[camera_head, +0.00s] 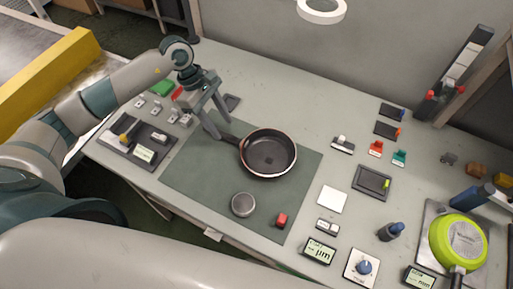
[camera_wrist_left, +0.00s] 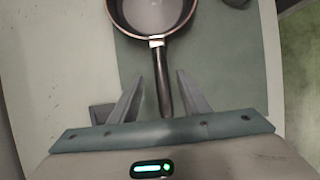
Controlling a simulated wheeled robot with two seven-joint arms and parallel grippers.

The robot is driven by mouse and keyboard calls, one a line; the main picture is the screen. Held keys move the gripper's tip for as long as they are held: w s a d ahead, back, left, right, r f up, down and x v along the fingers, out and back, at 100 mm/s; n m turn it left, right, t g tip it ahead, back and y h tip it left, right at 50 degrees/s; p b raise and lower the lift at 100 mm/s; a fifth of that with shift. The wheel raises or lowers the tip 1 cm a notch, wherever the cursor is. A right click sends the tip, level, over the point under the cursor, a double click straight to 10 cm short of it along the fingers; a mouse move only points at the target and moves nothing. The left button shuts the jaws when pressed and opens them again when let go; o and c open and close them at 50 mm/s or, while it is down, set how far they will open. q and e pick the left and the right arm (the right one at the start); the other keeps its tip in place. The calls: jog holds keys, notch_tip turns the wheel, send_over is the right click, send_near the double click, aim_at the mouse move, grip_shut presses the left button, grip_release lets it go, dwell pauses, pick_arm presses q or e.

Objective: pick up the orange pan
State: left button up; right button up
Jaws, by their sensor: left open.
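The pan (camera_head: 268,153) with a dark inside and a thin orange-copper rim sits upright on the dark green mat (camera_head: 190,177) in the middle of the table. Its dark handle points left toward my left gripper (camera_head: 221,126). In the left wrist view the pan (camera_wrist_left: 152,15) is at the top, and its handle runs down between the two fingers of my left gripper (camera_wrist_left: 161,74). The fingers are apart, one on each side of the handle, with gaps showing. My right gripper is not in view.
A lime-green pan (camera_head: 458,243) lies upside down at the right. A round grey weight (camera_head: 242,204) and a red block (camera_head: 282,220) are on the mat near the pan. A dark tray (camera_head: 137,143) is at the left, and several small devices stand at the right.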

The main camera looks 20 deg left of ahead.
aim_at(228, 135)
pick_arm(q)
jog(key=shift+s+d+f+p, duration=0.1)
jog(key=shift+d+f+p, duration=0.2)
jog(key=shift+p, duration=0.1)
jog(key=p+x, duration=0.1)
jog(key=x, duration=0.1)
jog(key=shift+s+d+f, duration=0.1)
jog(key=shift+d+f, duration=0.1)
jog(key=shift+f, duration=0.15)
jog(key=shift+d+f+p, duration=0.1)
jog(key=shift+f+p, duration=0.2)
jog(key=shift+f, duration=0.05)
jog(key=shift+f, duration=0.15)
grip_shut()
